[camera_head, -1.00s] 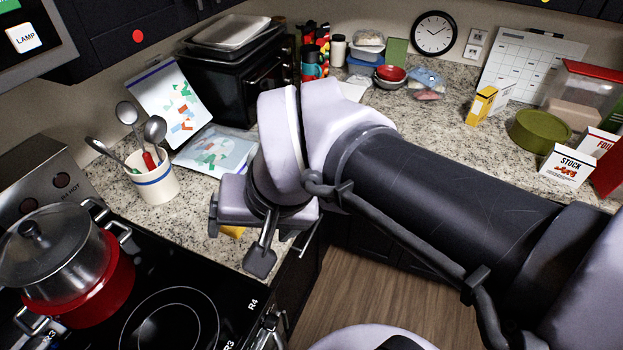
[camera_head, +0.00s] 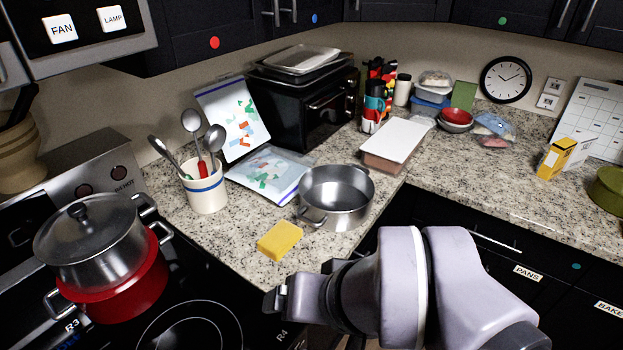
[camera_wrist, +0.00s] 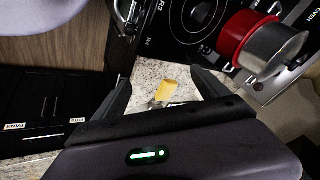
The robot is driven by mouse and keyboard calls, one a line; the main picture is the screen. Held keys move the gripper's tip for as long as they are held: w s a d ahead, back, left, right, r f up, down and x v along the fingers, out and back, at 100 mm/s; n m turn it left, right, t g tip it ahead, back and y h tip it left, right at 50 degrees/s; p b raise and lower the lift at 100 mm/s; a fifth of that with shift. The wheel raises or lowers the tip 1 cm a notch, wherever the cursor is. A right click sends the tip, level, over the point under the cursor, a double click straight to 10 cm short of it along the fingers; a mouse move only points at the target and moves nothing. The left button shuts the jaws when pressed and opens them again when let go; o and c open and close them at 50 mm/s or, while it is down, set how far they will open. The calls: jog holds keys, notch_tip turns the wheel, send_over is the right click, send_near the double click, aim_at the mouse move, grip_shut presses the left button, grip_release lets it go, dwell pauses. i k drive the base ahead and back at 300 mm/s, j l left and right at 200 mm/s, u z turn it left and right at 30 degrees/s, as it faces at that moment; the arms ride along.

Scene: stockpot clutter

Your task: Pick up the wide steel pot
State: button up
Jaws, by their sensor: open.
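A wide steel pot (camera_head: 336,197), open and without a lid, stands upright on the granite counter near its inner corner. A loop handle shows on its front-left side. My gripper (camera_head: 276,300) is low in the head view, nearer the camera than the pot and apart from it. In the wrist view my gripper (camera_wrist: 165,82) has its two fingers spread with nothing held between them. The wide pot is not clearly visible in the wrist view; the gripper body covers much of it.
A yellow sponge (camera_head: 280,240) lies just in front of the pot. A utensil crock (camera_head: 206,188) and a bag (camera_head: 268,174) sit left of it. A pink-sided box (camera_head: 392,144) stands behind right. A lidded steel pot (camera_head: 92,240) rests on a red pot (camera_head: 130,290) on the stove.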

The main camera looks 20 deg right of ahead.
aim_at(336, 197)
jog(key=i+l+u, duration=0.3)
jog(key=l, duration=0.4)
jog(key=i+l+u, duration=0.15)
jog(key=i+l, duration=0.1)
jog(key=l, duration=0.1)
